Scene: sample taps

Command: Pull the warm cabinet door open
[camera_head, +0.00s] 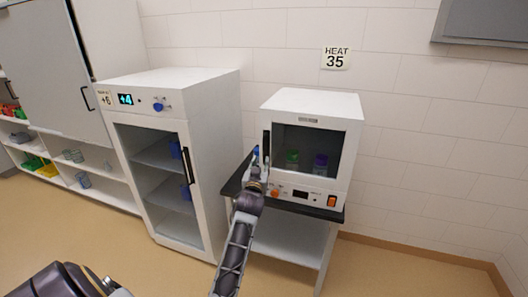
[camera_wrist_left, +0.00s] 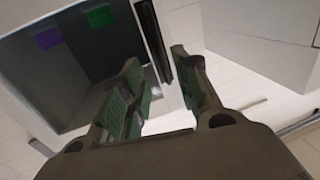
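The warm cabinet (camera_head: 310,102) is a white box on a dark-topped stand, under a sign reading HEAT 35. Its door (camera_head: 335,145) has a dark window and looks shut. A green-capped and a purple-capped item show behind the window. The black upright door handle (camera_head: 266,142) is at the door's left edge; it also shows in the left wrist view (camera_wrist_left: 154,40). My left gripper (camera_head: 258,170) is at the handle's lower end. In the left wrist view its fingers (camera_wrist_left: 157,78) are apart, with the handle between or just beyond them; contact cannot be told. My right gripper is not in view.
A tall white cold cabinet (camera_head: 222,120) with a glass door and black handle (camera_head: 187,165) stands close on the left. The stand's black top (camera_head: 325,212) juts out below the warm cabinet. Shelves with coloured bins are far left. Floor at the right is clear.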

